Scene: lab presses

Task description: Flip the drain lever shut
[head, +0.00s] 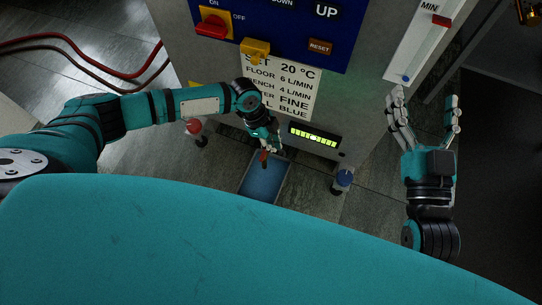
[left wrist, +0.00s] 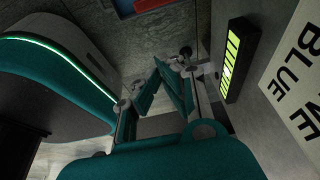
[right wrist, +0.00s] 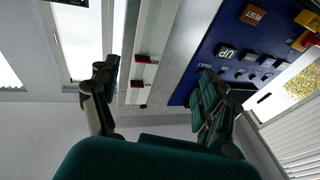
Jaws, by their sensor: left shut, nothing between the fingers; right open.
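A small red lever (head: 264,158), which looks like the drain lever, sticks out low on the grey press front, above a blue tray (head: 250,182). In the left wrist view a red piece (left wrist: 150,4) shows only at the top edge. My left gripper (head: 278,147) is shut and empty, pointing down just beside the red lever; I cannot tell whether they touch. Its closed fingers (left wrist: 184,56) also show in the left wrist view. My right gripper (head: 426,98) is open and empty, off to the right of the press; its spread fingers show in the right wrist view (right wrist: 155,75).
A green-lit display (head: 315,137) is close right of my left gripper.

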